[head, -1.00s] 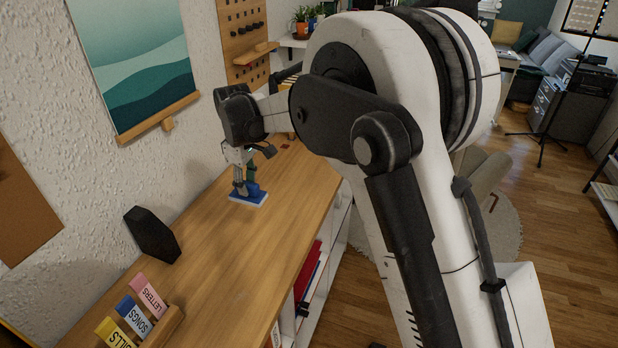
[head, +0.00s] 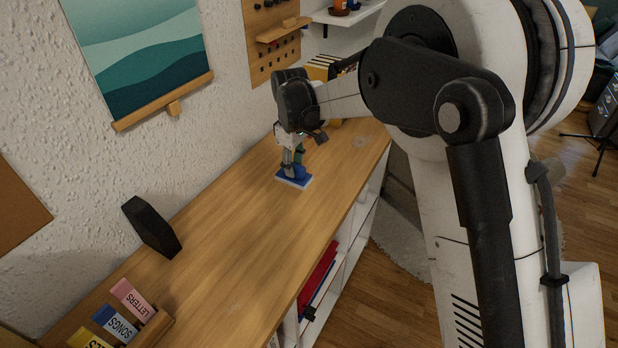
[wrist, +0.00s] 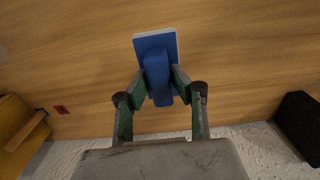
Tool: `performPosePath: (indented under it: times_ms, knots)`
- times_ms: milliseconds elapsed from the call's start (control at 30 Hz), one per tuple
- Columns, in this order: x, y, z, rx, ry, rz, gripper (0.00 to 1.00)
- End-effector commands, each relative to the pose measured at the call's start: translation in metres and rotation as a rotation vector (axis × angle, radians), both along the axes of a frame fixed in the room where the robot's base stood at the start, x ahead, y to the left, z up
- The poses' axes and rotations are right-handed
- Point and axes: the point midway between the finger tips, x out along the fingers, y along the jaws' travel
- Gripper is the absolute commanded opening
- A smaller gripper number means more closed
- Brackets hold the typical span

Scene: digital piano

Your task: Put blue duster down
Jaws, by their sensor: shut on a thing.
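The blue duster (head: 296,180) is a blue block with a pale pad and a raised blue handle. It is low over the wooden top (head: 230,230), pad down and level. I cannot tell whether the pad touches the wood. My gripper (head: 294,167) points down at it and is shut on its handle. In the wrist view the duster (wrist: 157,62) sits between the green-sided fingers of my gripper (wrist: 160,82), with its pad extending beyond the fingertips. The finger contact is partly hidden in the head view.
A black speaker-like box (head: 152,228) stands by the wall. A wooden holder with labelled cards (head: 115,320) is at the near left. Upright books or files (head: 322,66) stand at the far end. The wooden top between the black box and the duster is clear.

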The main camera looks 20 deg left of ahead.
Motion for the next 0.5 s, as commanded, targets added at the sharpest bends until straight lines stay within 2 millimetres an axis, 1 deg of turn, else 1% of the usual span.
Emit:
performPosePath:
  times_ms: [33,200,300,433,500]
  knots:
    - [0.008,-0.008,-0.005,0.000,0.000,-0.003,0.00]
    - [0.026,-0.026,-0.021,0.000,0.000,-0.001,0.00]
    - [0.031,-0.030,-0.025,0.000,0.000,0.000,0.00]
    - [0.033,-0.032,-0.030,0.000,0.000,0.000,0.00]
    - [0.032,-0.032,-0.037,0.000,0.000,0.000,0.00]
